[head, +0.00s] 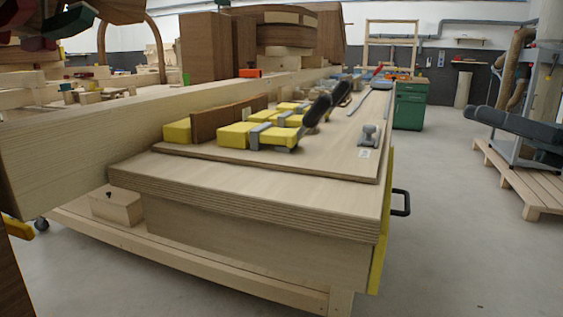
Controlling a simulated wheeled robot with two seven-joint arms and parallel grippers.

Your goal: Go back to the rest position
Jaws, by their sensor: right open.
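My right gripper (479,114) is at the right side of the head view, a dark grey shape reaching in from the right edge. It is open, and I see nothing held in it. It is small and dark here, so its fingers are hard to make out. It is well apart from the workbench (250,205) and shows against the floor and a grey stand. I do not see my left gripper. The task names no other object.
Yellow blocks with grey bands and dark handles (318,110) lie on the bench beside a thick beam (75,135). A small metal knob (369,135) stands near the edge. A pallet (515,178) and a green cabinet (411,105) stand beyond clear floor (460,245).

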